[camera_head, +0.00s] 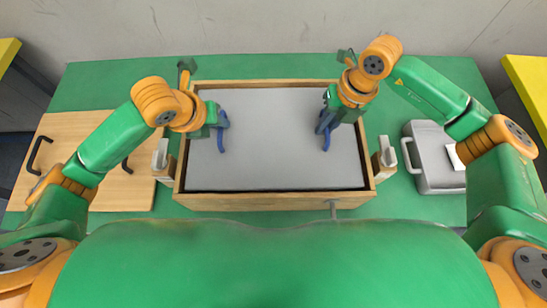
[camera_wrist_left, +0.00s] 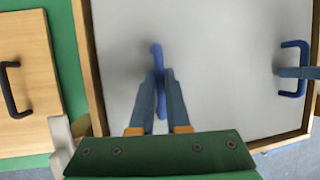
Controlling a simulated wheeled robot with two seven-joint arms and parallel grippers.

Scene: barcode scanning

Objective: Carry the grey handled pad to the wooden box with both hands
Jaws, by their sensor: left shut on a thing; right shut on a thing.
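The grey pad (camera_head: 275,150) lies flat within the outline of the wooden box (camera_head: 275,201), whose rim shows on all sides. I cannot tell whether the pad rests in the box or hovers just above its floor. The pad has a blue handle on its left (camera_head: 222,141) and one on its right (camera_head: 326,141). My left gripper (camera_head: 217,119) is shut on the left handle, which also shows between its fingers in the left wrist view (camera_wrist_left: 157,52). My right gripper (camera_head: 328,113) is shut on the right handle, seen in the left wrist view (camera_wrist_left: 289,45).
A wooden board (camera_head: 105,188) with black handles lies on the green table (camera_head: 400,207) left of the box. A grey case (camera_head: 430,158) lies to the right. Pale latches (camera_head: 161,156) stick out from the box's sides. Yellow-topped tables (camera_head: 530,75) stand at both edges.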

